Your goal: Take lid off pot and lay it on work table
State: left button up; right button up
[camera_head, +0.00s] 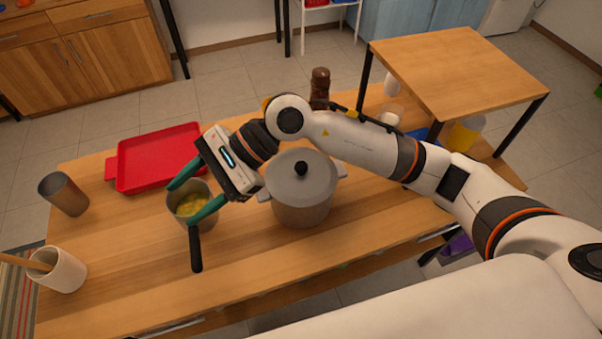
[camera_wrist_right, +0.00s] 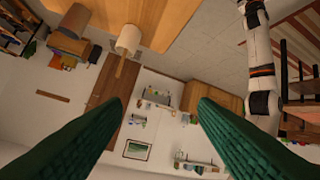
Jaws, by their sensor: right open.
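The grey pot (camera_head: 301,207) stands on the wooden work table (camera_head: 130,290). Its grey lid (camera_head: 283,181) rests on top, with a black knob (camera_head: 301,168) in the middle. My right gripper (camera_head: 181,204) is left of the pot, above a saucepan of yellow food, its green fingers pointing left, away from the lid. The fingers are spread and nothing is between them in the right wrist view (camera_wrist_right: 160,120). My left gripper is not in view.
The saucepan (camera_head: 195,250) has a black handle toward the front. A red tray (camera_head: 158,160), a metal cup (camera_head: 66,196) and a white holder (camera_head: 62,270) with a wooden utensil stand left. A brown bottle (camera_head: 320,85) is behind my arm. The front left table is bare.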

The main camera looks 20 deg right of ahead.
jog(key=w+d+f+n+t+h, duration=0.25)
jog(key=w+d+f+h, duration=0.3)
jog(key=d+h, duration=0.35)
jog(key=n+t+h, duration=0.1)
jog(key=h, duration=0.4)
send_near(301, 165)
jog(key=f+p, duration=0.1)
jog(key=d+f+p, duration=0.1)
jog(key=shift+f+p, duration=0.3)
jog(key=shift+f, duration=0.05)
jog(key=shift+d+f, duration=0.1)
jog(key=shift+f, duration=0.5)
jog(key=shift+f+p, duration=0.3)
jog(key=shift+p, duration=0.3)
jog(key=f, duration=0.1)
jog(key=f+p, duration=0.2)
jog(key=shift+w+f, duration=0.3)
jog(key=shift+f, duration=0.05)
jog(key=shift+f+t, duration=0.25)
jog(key=shift+f, duration=0.15)
jog(key=shift+c, duration=0.2)
